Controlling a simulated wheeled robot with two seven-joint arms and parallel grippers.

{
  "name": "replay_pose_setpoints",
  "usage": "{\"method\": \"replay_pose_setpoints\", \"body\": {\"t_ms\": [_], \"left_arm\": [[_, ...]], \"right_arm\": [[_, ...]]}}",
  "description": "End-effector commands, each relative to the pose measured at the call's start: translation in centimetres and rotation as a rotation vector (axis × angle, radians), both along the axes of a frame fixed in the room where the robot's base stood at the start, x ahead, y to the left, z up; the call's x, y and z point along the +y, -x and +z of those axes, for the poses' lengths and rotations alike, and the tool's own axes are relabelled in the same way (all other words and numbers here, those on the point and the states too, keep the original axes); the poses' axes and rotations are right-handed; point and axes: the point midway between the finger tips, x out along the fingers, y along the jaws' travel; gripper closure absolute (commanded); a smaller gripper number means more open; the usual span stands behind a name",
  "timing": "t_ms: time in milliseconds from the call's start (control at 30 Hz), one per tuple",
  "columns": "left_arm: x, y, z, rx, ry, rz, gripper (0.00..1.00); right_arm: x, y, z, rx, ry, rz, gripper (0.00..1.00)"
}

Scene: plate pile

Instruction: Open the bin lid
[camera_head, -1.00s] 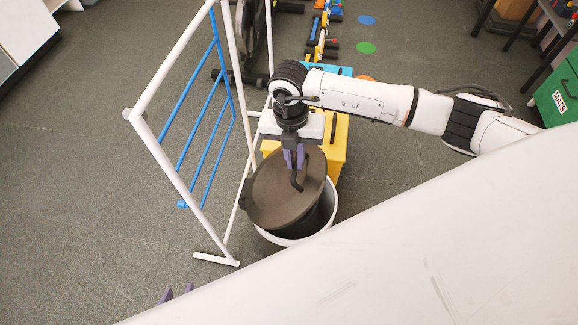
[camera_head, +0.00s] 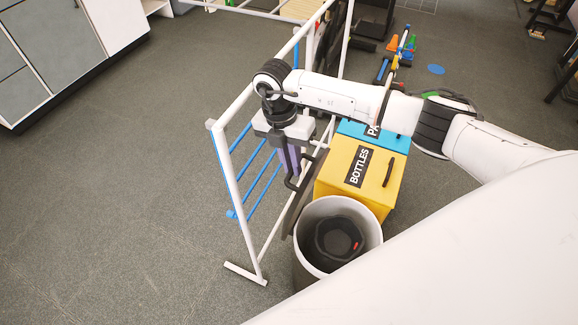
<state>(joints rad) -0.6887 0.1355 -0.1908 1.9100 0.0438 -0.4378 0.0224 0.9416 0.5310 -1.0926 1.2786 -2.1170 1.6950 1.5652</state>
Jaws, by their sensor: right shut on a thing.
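The bin (camera_head: 304,264) is a round, light grey bin, low in the middle of the head view. Its mouth is uncovered, and a black thing with a small red mark shows inside. The dark lid (camera_head: 296,210) stands steeply tilted, almost edge-on, at the left side of the bin's rim. My right gripper (camera_head: 291,168) points down with its purple fingers shut on the lid's black handle. The fingers partly hide the handle. My left gripper is out of view.
A white rack (camera_head: 233,185) with blue rails stands close on the left of the lid. A yellow box (camera_head: 377,190) marked BOTTLES and a blue box (camera_head: 398,143) stand behind the bin. The floor at left is clear.

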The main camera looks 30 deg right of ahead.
Motion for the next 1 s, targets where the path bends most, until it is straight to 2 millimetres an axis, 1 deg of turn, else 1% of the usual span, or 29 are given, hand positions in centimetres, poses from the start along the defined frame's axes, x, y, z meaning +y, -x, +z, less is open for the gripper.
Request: {"method": "replay_pose_setpoints", "body": {"t_ms": [33,433,467,500,567,867,1000], "left_arm": [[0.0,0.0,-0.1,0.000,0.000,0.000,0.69],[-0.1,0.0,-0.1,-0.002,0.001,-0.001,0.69],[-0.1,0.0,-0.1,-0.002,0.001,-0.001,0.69],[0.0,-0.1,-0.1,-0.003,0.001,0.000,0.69],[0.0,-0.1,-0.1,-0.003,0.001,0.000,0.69],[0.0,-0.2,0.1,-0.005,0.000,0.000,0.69],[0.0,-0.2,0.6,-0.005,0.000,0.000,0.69]], "right_arm": [[-0.2,0.6,-0.9,0.022,0.008,-0.002,1.00],[-0.2,0.5,-0.9,0.026,0.012,-0.004,1.00],[-0.2,0.5,-0.9,0.025,0.013,-0.004,0.86],[-0.2,0.5,-0.9,0.026,0.012,-0.004,0.79],[-0.2,0.5,-0.8,0.024,0.012,-0.004,0.70],[-0.2,0.3,-0.4,0.018,0.010,-0.004,0.70],[-0.1,0.2,0.3,0.017,0.011,-0.004,0.70]]}}
